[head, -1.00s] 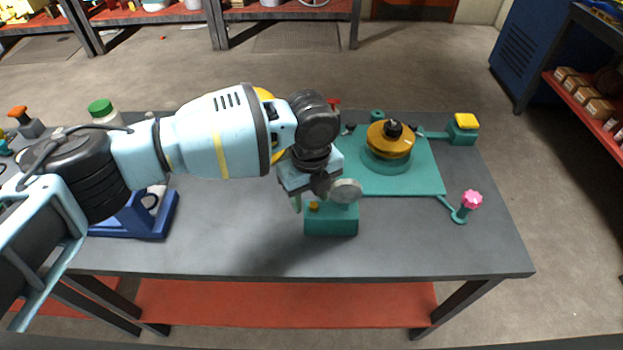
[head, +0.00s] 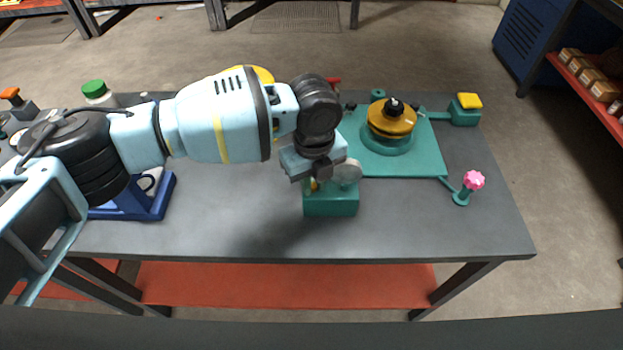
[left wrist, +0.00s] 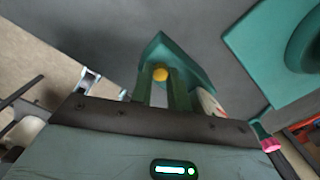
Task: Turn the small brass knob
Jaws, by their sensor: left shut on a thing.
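The small brass knob (head: 314,185) is on a teal box (head: 331,205) near the middle of the table. A round grey disc (head: 348,171) stands at the box's upper right in the head view. My left gripper (head: 311,184) is over the box, shut on the brass knob, and partly hides it. In the left wrist view the knob (left wrist: 160,74) shows as a yellow round end between the two green fingertips (left wrist: 161,78). The knob's turn angle cannot be made out. My right gripper is in neither view.
Right of the box is a teal plate (head: 427,160) with an orange round part (head: 391,119), a yellow block (head: 469,101) and a pink knob (head: 474,180). A blue stand (head: 150,205) is at left, under my arm. The table front is clear.

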